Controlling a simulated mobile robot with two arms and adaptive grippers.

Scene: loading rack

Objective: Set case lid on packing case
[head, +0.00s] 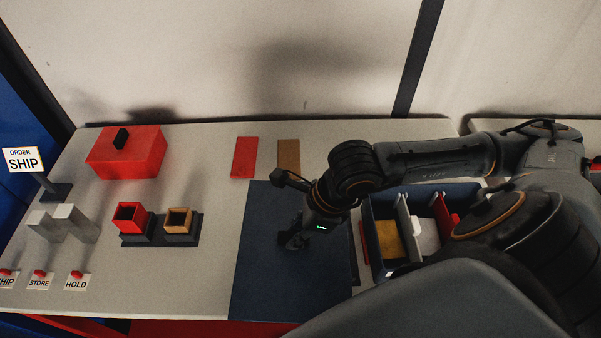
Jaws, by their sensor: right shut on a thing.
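A red box-shaped piece with a black knob on top (125,152) rests at the back left of the table. It looks like the case lid; I cannot tell whether a separate packing case is under it. No open packing case shows clearly. My right gripper (291,240) points down over the dark blue mat (262,285), well to the right of the red piece. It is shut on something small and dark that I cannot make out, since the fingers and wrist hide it. My left gripper is out of the picture.
A divided bin (375,225) with coloured pieces stands right of the mat. Red (131,217) and tan (178,220) open boxes sit left. Grey posts (74,222), a SHIP sign (22,160) and labelled buttons (76,279) are farther left.

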